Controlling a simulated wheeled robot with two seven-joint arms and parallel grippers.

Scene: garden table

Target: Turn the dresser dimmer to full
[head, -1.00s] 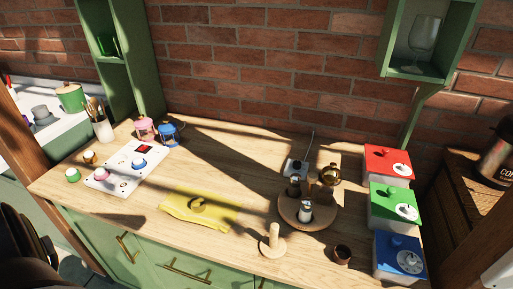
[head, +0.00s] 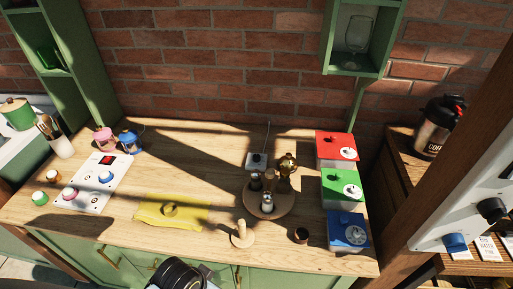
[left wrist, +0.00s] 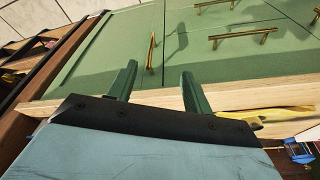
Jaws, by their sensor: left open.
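The green dresser with a wooden top (head: 215,225) fills the middle of the head view. A small grey box with a dark knob (head: 257,160) and a cord up the wall stands at its back; it looks like the dimmer, though its setting is too small to read. A white panel (head: 92,183) with pink and blue knobs and a red display lies at the left. My left gripper (left wrist: 158,78) is open and empty in the left wrist view, in front of the green drawer fronts. In the head view only a dark part of my arm shows at the bottom. My right gripper is out of view.
A round wooden stand (head: 267,203) with bottles sits just in front of the grey box. Red (head: 337,147), green (head: 342,186) and blue (head: 347,231) boxes line the right end. A yellow cloth (head: 172,212) and a wooden peg stand (head: 242,236) lie near the front edge.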

